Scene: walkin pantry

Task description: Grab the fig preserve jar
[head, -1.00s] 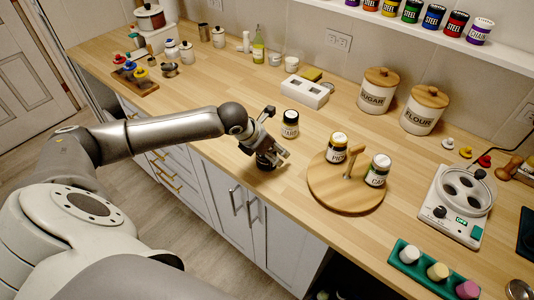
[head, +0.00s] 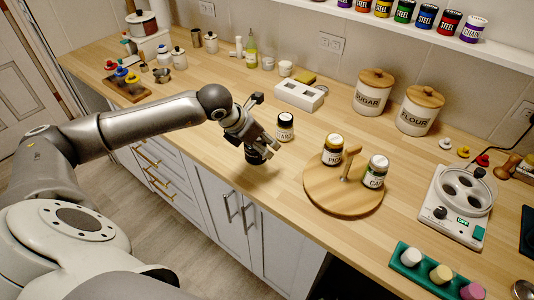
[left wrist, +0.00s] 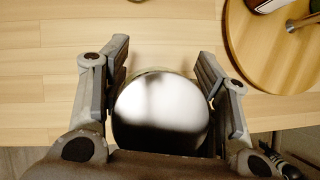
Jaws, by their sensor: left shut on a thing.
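My left gripper (head: 261,147) is shut on a dark jar (head: 254,156) near the front edge of the counter. The jar appears to hang a little above the wood, with a shadow beneath it. In the left wrist view, its round shiny lid (left wrist: 160,112) sits between the two fingers. Its label cannot be read, so I cannot confirm that it is the fig preserve jar. My right gripper is not in view.
A round wooden board (head: 343,199) with an upright handle holds two labelled jars (head: 333,150) (head: 375,172). Behind are a white slotted box (head: 299,95) and sugar (head: 373,92) and flour (head: 419,111) canisters. A white scale-like device (head: 455,205) stands at right.

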